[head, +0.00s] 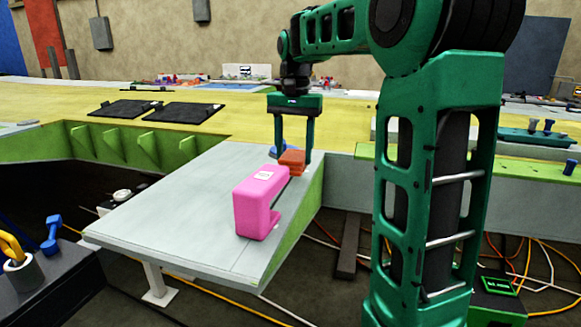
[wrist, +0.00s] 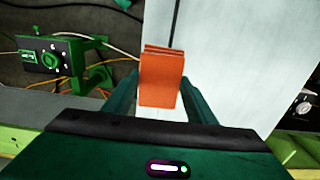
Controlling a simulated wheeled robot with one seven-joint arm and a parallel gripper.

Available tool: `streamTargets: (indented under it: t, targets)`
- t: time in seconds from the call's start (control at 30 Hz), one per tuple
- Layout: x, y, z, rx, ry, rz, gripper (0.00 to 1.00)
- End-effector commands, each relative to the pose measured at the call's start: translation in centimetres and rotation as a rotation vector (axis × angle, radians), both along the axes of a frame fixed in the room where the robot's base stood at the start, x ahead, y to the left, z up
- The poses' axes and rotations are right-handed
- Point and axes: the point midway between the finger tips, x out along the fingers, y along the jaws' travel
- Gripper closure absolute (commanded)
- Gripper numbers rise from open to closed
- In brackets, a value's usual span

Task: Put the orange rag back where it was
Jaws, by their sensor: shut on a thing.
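The orange rag (head: 292,161) is a small folded block between the fingertips of my gripper (head: 294,153), which points down over the grey wing panel (head: 175,210). The wrist view shows the orange rag (wrist: 162,80) between the two green fingers, with its folded layers at the far edge. My gripper (wrist: 160,95) is shut on it. The rag is low over the panel near its right edge; I cannot tell whether it touches the surface.
A pink block-shaped thing (head: 256,205) stands on the panel just in front of the rag. The left part of the panel is bare. Black mats (head: 183,113) lie on the yellow surface behind. Cables lie on the floor.

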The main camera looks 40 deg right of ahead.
Motion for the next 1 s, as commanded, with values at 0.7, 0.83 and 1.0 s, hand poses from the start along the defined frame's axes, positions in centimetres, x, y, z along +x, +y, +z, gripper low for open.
streamTargets:
  t: [0.7,0.83,1.0]
  targets:
    - [0.0,0.0,-4.1,-0.001,0.001,-0.001,0.7]
    - [0.0,0.0,-4.1,0.0,0.0,-0.001,0.3]
    - [0.0,0.0,-4.1,0.0,0.0,-0.001,0.3]
